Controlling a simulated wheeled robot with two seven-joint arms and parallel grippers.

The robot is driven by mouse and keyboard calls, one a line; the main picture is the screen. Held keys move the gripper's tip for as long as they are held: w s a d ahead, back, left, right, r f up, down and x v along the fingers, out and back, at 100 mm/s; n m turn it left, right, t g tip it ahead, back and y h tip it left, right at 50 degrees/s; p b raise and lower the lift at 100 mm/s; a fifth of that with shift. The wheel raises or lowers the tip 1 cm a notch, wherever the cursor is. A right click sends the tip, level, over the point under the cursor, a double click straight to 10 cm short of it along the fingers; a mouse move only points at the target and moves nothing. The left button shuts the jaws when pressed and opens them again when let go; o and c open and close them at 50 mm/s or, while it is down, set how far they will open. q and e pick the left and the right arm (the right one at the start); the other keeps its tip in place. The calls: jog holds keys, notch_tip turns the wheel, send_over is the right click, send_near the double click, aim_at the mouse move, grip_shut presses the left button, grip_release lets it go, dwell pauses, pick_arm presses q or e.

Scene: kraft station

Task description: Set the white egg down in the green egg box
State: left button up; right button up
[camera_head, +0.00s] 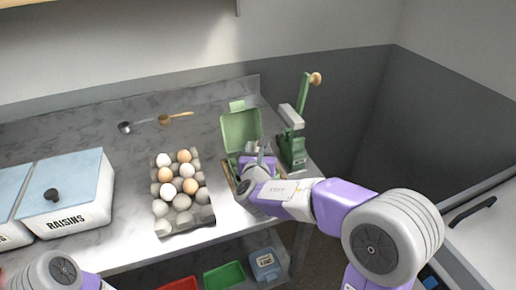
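The green egg box (239,128) stands at the right end of the counter with its lid up. My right gripper (258,155) is over the box, and its wrist hides most of the tray part. A small pale patch shows by the fingers, but I cannot tell whether it is a white egg in them. A grey egg tray (204,216) left of the box holds several white and brown eggs, one white egg (163,160) at its back left. My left arm shows only at the bottom left; its gripper is out of view.
A green and white press-like device (291,135) with a wooden knob stands close right of the box. A raisins bin (67,195) stands at the left. Two measuring spoons (175,118) lie at the back. Coloured bins (224,276) sit below the counter.

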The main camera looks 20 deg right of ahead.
jog(key=shift+f, duration=0.5)
dwell(0.4)
jog(key=o, duration=0.9)
